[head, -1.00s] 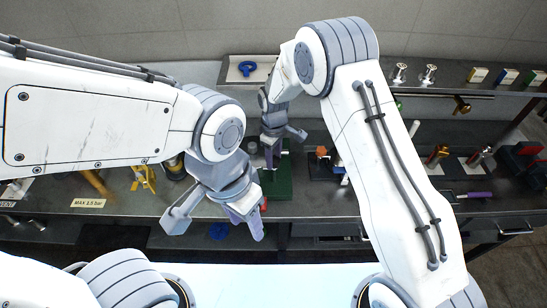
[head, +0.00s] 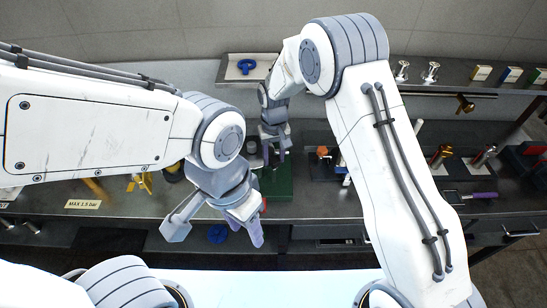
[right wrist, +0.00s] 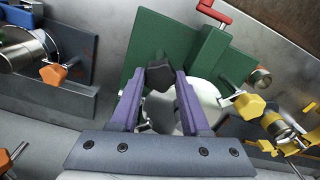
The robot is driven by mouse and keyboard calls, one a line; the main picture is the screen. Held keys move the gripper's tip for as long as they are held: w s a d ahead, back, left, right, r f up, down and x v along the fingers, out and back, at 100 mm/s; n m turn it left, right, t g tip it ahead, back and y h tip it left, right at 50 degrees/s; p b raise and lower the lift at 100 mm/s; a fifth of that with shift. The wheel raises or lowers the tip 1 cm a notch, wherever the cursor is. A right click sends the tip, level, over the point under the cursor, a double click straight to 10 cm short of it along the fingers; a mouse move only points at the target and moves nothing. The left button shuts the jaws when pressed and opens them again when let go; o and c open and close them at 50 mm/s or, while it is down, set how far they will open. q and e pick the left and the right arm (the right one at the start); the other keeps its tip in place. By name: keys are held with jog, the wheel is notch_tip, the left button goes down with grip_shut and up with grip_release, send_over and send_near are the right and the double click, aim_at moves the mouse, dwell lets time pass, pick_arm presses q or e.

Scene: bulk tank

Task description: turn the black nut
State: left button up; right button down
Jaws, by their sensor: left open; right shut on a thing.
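The black nut (right wrist: 159,74) shows in the right wrist view, in front of a green block (right wrist: 165,42) and beside a pale round part (right wrist: 202,100). My right gripper (right wrist: 158,82) has its purple fingers on either side of the nut and is shut on it. In the head view my right gripper (head: 276,157) reaches down at the green block (head: 277,183), and the nut cannot be made out there. My left gripper (head: 214,232) is open and empty, in front of the bench edge and apart from the block.
An orange knob (right wrist: 53,74) sits left of the block in the right wrist view. A red handle (right wrist: 213,12) is above. A blue ring-shaped part (head: 246,65) lies on the back shelf.

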aim_at(274, 158)
jog(key=shift+m, duration=0.3)
jog(key=shift+r, duration=0.1)
jog(key=shift+c, duration=1.9)
grip_release()
notch_tip(274, 158, up, 10)
jog(key=b, duration=0.3)
jog(key=shift+r, duration=0.2)
